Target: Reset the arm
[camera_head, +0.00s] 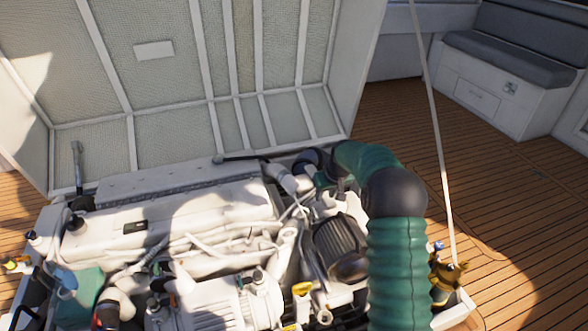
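My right arm, in a green ribbed sleeve with a dark joint, rises at the right of the head view and bends left over the engine. My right gripper (312,168) is small and dark at its far end, over the back right part of the engine. Its fingers are too small and too mixed with engine parts to tell whether they are open or shut. I cannot tell whether it touches anything. My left gripper is not clearly in view.
The pale engine (180,220) fills the lower left, with hoses and caps. The raised hatch lid (180,70) stands behind it. A taut rope (435,130) runs down at right to a brass-coloured fitting (447,275). Wooden deck (500,190) and a bench (510,65) lie right.

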